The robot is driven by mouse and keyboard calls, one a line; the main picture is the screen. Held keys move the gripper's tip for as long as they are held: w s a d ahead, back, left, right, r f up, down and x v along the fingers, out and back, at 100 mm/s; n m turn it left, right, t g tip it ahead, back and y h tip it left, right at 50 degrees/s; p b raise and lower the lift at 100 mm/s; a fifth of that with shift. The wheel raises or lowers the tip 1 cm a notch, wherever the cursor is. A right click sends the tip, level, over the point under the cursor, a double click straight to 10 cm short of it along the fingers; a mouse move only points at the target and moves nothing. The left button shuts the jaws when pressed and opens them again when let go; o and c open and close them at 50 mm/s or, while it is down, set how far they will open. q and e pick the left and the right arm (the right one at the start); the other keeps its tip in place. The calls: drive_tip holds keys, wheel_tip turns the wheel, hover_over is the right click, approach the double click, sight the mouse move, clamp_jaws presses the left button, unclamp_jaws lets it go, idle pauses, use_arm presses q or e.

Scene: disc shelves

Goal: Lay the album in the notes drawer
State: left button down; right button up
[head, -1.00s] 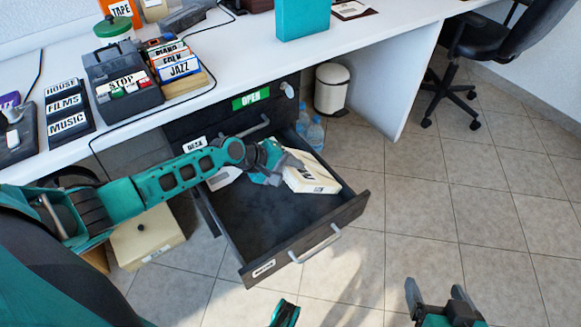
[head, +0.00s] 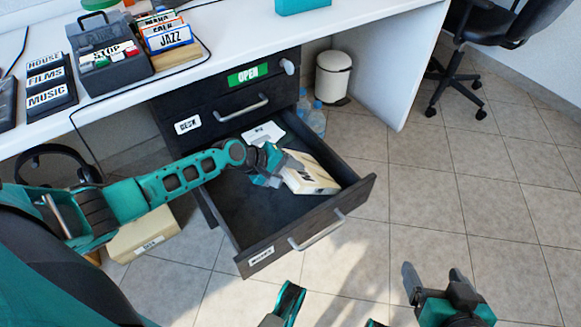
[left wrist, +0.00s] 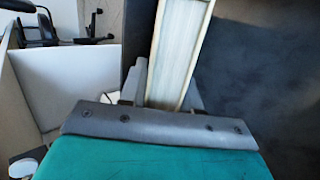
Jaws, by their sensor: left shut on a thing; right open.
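The album (head: 312,178) is a thick cream block with dark lettering. My left gripper (head: 279,166) is shut on it and holds it tilted within the outline of the open notes drawer (head: 245,212), near its right wall. I cannot tell if it touches the floor of the drawer. In the left wrist view the album's pale page edge (left wrist: 178,55) stands between the fingers, with the dark drawer floor (left wrist: 262,70) beside it. The drawer's front has a silver handle and a small white label. My right gripper (head: 434,277) is open and empty over the floor tiles.
A white labelled item (head: 263,133) lies at the back of the drawer. Shut drawers with a green OPEN label (head: 248,75) are above. A cream box (head: 145,236) sits on the floor at left. A bin (head: 333,77) and bottles (head: 313,118) stand behind.

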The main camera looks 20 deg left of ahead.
idle(0.3)
use_arm(q)
drive_tip(key=c, duration=1)
unclamp_jaws()
drive_tip(key=shift+o, duration=1.4)
drive_tip(key=shift+f, duration=0.1)
use_arm(e)
drive_tip(key=shift+s+d+f, duration=0.1)
drive_tip(key=shift+s+d, duration=0.05)
use_arm(q)
drive_tip(key=shift+s+a+r, duration=0.15)
drive_tip(key=shift+a+r, duration=0.05)
drive_tip(key=shift+r, duration=0.1)
drive_tip(key=p+v, duration=0.5)
drive_tip(key=v, duration=0.7)
use_arm(e)
drive_tip(key=shift+s+d+r+h, duration=0.2)
drive_tip(key=shift+d+r, duration=0.2)
drive_tip(key=shift+r, duration=0.2)
drive_tip(key=shift+s+d+r+h, duration=0.1)
drive_tip(key=shift+d+r+h, duration=0.1)
drive_tip(key=shift+d+r, duration=0.25)
drive_tip(key=shift+a, duration=0.1)
